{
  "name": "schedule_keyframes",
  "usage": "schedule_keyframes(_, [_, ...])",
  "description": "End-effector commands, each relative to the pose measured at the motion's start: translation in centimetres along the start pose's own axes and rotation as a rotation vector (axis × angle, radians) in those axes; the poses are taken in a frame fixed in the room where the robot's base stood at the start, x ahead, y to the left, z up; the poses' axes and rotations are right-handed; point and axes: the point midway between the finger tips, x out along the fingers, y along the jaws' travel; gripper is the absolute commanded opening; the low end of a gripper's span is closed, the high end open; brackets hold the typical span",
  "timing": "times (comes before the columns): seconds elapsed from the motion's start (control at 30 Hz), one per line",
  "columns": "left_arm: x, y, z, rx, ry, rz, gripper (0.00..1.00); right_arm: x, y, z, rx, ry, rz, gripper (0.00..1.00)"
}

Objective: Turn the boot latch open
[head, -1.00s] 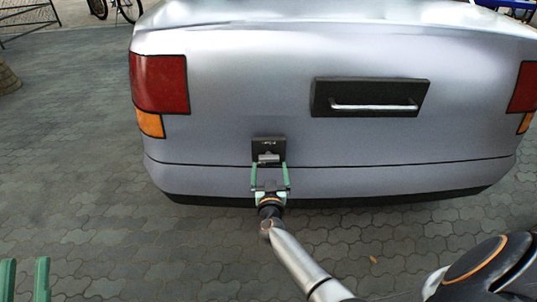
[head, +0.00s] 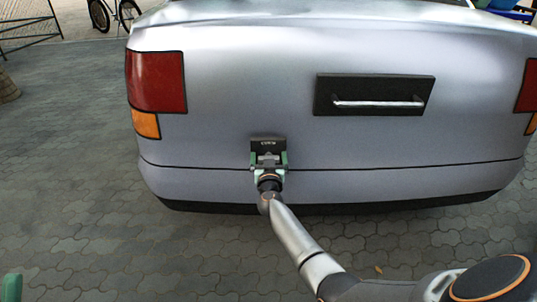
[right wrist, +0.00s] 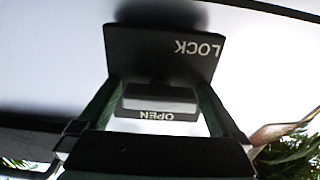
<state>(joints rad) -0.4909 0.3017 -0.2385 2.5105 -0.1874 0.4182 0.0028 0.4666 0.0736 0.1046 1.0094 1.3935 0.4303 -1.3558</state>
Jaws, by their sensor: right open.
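The boot latch is a small grey block (right wrist: 160,98) in front of a black plate (right wrist: 130,50) on the back of the silver car. The plate also shows in the head view (head: 268,143). In the wrist view the word LOCK is at the plate's right and OPEN is on the near face at the block; both appear inverted. My right gripper (head: 268,160) is open, with one green finger on each side of the block; I cannot tell whether they touch it. Of my left gripper, only a green piece (head: 12,288) shows at the lower left.
The car's boot panel (head: 230,100) fills the view, with a black handle plate and silver bar (head: 380,103) up and right of the latch. The bumper (head: 350,185) runs below. Grey paving (head: 90,210) is clear to the left.

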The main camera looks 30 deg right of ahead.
Motion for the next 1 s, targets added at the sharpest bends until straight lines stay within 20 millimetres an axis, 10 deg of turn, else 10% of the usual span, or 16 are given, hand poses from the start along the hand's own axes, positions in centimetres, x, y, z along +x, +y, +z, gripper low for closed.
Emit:
schedule_keyframes(0.7, [0.02,-0.01,0.02,0.0,-0.001,0.0,0.3,-0.04,0.02,0.02,0.0,0.0,0.0,0.27])
schedule_keyframes(1.0, [0.12,-0.06,-0.07,0.002,-0.001,0.001,0.3,-0.05,0.04,-0.01,0.039,0.0,0.001,0.27])
